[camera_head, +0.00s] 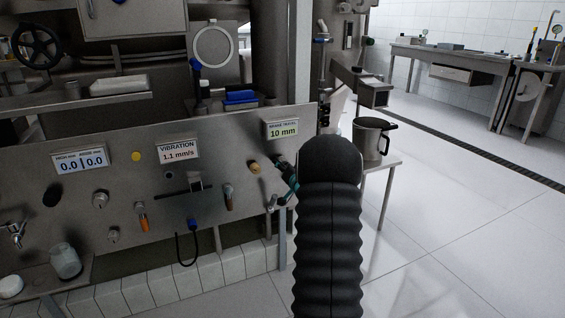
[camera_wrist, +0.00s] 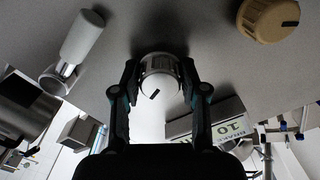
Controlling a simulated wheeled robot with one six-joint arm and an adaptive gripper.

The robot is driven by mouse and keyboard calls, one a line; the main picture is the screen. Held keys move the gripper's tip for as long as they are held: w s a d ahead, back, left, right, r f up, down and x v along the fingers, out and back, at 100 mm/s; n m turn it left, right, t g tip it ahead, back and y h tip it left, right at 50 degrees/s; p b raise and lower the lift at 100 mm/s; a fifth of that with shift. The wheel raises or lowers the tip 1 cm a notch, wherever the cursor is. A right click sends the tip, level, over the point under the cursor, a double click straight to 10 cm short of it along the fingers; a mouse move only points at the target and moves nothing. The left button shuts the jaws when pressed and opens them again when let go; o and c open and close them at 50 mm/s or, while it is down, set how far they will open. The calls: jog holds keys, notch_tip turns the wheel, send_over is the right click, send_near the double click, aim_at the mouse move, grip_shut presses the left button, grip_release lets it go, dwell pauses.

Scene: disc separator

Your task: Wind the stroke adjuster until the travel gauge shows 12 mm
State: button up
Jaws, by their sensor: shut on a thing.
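The travel gauge (camera_head: 283,130) at the panel's upper right reads 10 mm under a small "BRAKE TRAVEL" heading. It shows turned around and partly hidden in the wrist view (camera_wrist: 215,122). My gripper (camera_head: 287,176) is at the panel's right end, below the gauge, mostly behind my dark arm. In the wrist view, its two fingers are shut on the sides of a round silver knob (camera_wrist: 160,65) with a ribbed rim, a pale face and a black mark. I take this for the stroke adjuster; no name on it is readable. In the head view the knob is hidden.
A tan knob (camera_head: 254,167) sits left of my gripper and a pale-handled lever (camera_head: 272,203) below. The vibration display (camera_head: 178,149) reads 1.1 mm/s. A steel jug (camera_head: 371,139) stands on a side table right of my arm. Open floor lies at right.

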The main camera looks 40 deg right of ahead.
jog(key=m+p, duration=0.1)
jog(key=m, duration=0.1)
jog(key=m+p, duration=0.1)
jog(key=m, duration=0.2)
jog(key=shift+r+m+p, duration=0.2)
jog(key=shift+m+p, duration=0.1)
jog(key=m+p, duration=0.2)
jog(key=m, duration=0.2)
jog(key=shift+m, duration=0.3)
jog(key=shift+f, duration=0.1)
jog(key=o, duration=1.1)
jog(key=shift+o, duration=0.2)
jog(key=v, duration=1.2)
jog(key=shift+f, duration=0.15)
